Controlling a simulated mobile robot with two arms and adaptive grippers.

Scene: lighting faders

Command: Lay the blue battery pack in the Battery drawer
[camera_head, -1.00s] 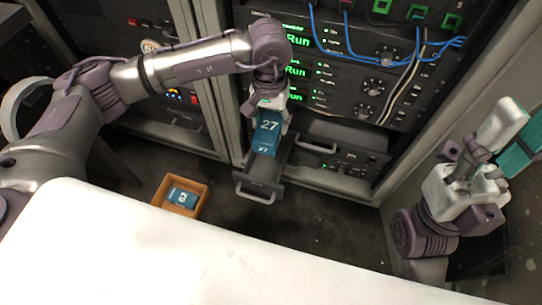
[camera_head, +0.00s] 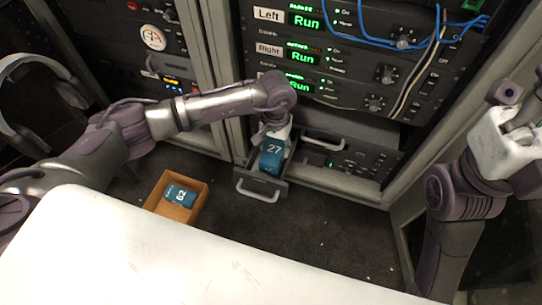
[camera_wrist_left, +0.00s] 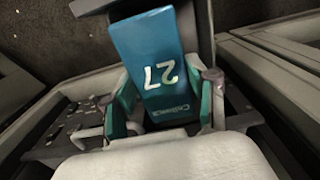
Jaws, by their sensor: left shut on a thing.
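The blue battery pack (camera_head: 271,155), marked 27, is held upright between the fingers of my left gripper (camera_head: 274,139). In the left wrist view the pack (camera_wrist_left: 160,62) sits between two teal finger pads, and the left gripper (camera_wrist_left: 166,100) is shut on it. The pack is over or partly inside the open drawer (camera_head: 259,188) low in the rack. I cannot tell whether it touches the drawer floor. No drawer label is readable. My right gripper (camera_head: 516,146) is at the right edge, away from the rack, with its fingertips cut off or unclear.
An orange-brown box (camera_head: 157,195) on the floor left of the drawer holds another blue pack (camera_head: 181,195), marked 62. Rack units with green Run displays (camera_head: 306,21) and blue cables are above the drawer. A white surface (camera_head: 200,262) fills the foreground. Dark floor is clear right of the drawer.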

